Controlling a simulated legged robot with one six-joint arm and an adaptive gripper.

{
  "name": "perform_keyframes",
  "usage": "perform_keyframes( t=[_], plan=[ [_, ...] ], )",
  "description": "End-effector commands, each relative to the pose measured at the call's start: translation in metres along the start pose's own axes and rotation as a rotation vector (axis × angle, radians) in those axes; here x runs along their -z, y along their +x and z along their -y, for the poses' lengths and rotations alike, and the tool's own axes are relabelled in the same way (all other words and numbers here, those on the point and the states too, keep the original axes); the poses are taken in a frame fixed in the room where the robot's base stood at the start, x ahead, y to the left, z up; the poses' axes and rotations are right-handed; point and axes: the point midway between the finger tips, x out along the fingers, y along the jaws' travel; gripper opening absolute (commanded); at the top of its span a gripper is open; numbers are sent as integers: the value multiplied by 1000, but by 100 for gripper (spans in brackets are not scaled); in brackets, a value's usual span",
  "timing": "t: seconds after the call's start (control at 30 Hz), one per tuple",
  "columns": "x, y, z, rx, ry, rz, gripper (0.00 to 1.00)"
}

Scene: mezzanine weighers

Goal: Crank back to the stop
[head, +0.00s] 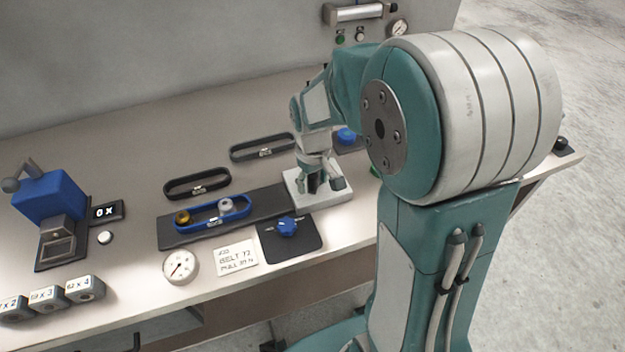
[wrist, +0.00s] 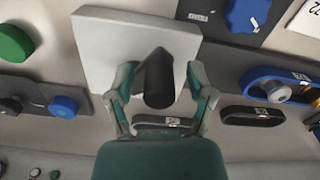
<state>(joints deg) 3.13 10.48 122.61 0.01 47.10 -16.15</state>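The crank is a dark handle (wrist: 158,80) on a white block (wrist: 95,40), centred in the wrist view. In the head view the white block (head: 335,198) stands at the right end of the dark belt bed, and the handle is partly hidden by my gripper. My gripper (head: 315,180) is lowered over the block. In the wrist view its two fingers (wrist: 163,78) are spread, one on each side of the handle, with visible gaps between. A blue belt (head: 212,225) loops around a yellow pulley (head: 182,217) and a grey pulley (head: 226,205).
A blue knob (head: 286,227) on a dark plate, a card (head: 237,257) reading BELT 72 and a round gauge (head: 180,266) sit in front. Two black belts (head: 198,184) lie behind. A blue device (head: 50,197) stands at left. My arm hides much of the bench's right.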

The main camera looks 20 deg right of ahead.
Motion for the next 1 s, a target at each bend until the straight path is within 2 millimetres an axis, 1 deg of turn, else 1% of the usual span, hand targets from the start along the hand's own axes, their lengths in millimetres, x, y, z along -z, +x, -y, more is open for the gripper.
perform_keyframes(
  t=[0.17, 0.27, 0.37, 0.6, 0.7, 0.83, 1.0],
  plan=[
    [1, -2, 0, -1, 0, -2, 69],
    [1, -9, 0, -2, 0, -5, 69],
    [2, -25, 0, -2, 0, -8, 69],
    [2, -76, 0, -2, 0, -7, 69],
    [2, -94, 0, -2, 0, -4, 69],
    [2, -111, 0, -2, 0, -3, 69],
    [1, -119, 0, -1, 0, 0, 69]
  ],
)
